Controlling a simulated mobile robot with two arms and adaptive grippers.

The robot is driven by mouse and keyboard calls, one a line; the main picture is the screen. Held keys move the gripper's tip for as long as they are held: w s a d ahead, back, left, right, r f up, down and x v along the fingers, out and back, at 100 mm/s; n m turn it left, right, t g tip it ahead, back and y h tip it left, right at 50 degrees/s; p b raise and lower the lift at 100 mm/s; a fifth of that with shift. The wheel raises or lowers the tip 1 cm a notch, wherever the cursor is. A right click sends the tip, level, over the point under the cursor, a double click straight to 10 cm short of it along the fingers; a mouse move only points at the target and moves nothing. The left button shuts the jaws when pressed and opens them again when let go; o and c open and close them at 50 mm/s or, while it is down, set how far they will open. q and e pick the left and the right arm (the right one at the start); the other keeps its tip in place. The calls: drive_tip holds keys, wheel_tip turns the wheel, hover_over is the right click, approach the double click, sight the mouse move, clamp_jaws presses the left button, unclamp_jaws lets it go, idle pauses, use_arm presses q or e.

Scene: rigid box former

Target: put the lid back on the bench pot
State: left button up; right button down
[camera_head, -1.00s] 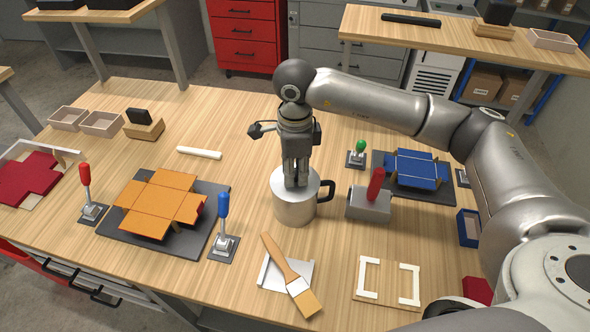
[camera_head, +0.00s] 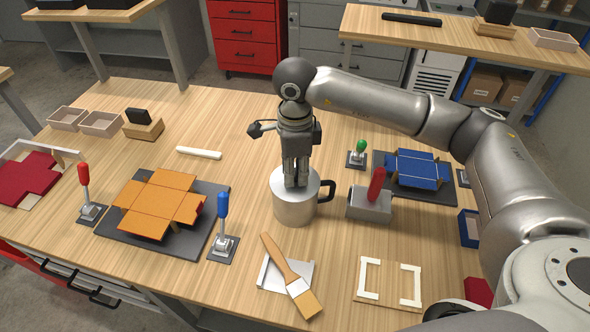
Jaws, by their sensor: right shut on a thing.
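The bench pot (camera_head: 293,208) is a silver metal pot with a black handle on its right side. It stands upright near the middle of the bench. My right gripper (camera_head: 296,182) points straight down at the top of the pot, its fingers close together at the rim. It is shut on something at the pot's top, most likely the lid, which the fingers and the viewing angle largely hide. I cannot tell whether the lid rests on the rim. My left gripper is not in view.
A grey block with a red handle (camera_head: 374,188) stands close right of the pot. A brush (camera_head: 290,275) lies in front. An orange box blank (camera_head: 160,203) on a dark plate and a blue-handled lever (camera_head: 223,225) are to the left. Bench behind the pot is mostly clear.

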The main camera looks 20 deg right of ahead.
drive_tip(key=c, duration=1.2)
unclamp_jaws()
drive_tip(key=shift+o, duration=0.6)
drive_tip(key=o, duration=0.4)
drive_tip(key=shift+r+p, duration=1.6)
drive_tip(key=shift+r, duration=1.95)
drive_tip(key=shift+c, duration=0.4)
